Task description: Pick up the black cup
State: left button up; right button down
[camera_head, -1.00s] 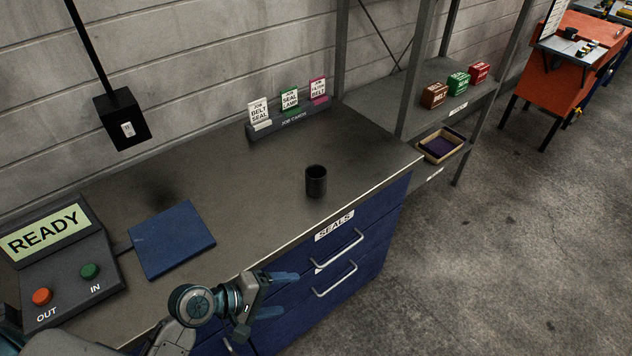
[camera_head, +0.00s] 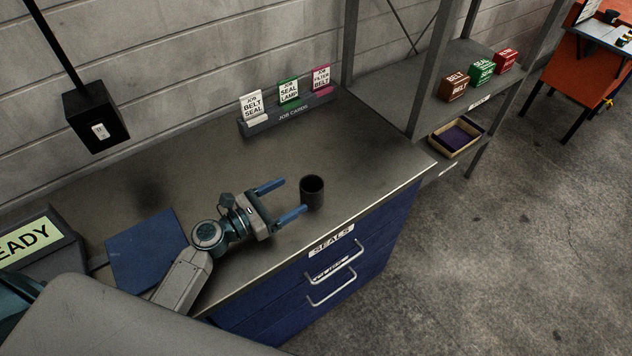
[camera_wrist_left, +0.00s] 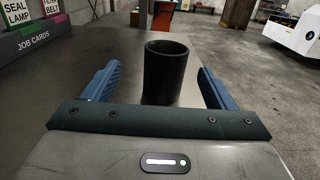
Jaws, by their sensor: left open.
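The black cup (camera_head: 312,192) stands upright on the dark workbench top (camera_head: 200,165), near its front right part. My left gripper (camera_head: 289,197) is over the bench just left of the cup, with its blue fingers open and pointing toward it. In the left wrist view the cup (camera_wrist_left: 165,72) stands straight ahead, between the lines of the two open fingers (camera_wrist_left: 160,85). The gripper is empty, and the cup appears to be just beyond or at the fingertips. My right gripper is not in view.
A job card holder (camera_head: 290,115) stands at the back of the bench. A blue pad (camera_head: 147,250) and a READY panel (camera_head: 35,243) lie to the left. Blue drawers (camera_head: 300,305) are below the front edge. A shelf with small boxes (camera_head: 482,72) stands at the right.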

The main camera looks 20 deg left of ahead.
aim_at(320, 181)
pick_arm(q)
jog(key=x, duration=0.8)
jog(key=shift+d+r+p, duration=0.2)
jog(key=shift+d+p, duration=0.15)
jog(key=shift+d, duration=0.3)
jog(key=shift+w+f, duration=0.1)
jog(key=shift+w, duration=0.1)
jog(key=shift+s, duration=0.1)
jog(key=c, duration=1.1)
jog(key=shift+c, duration=0.3)
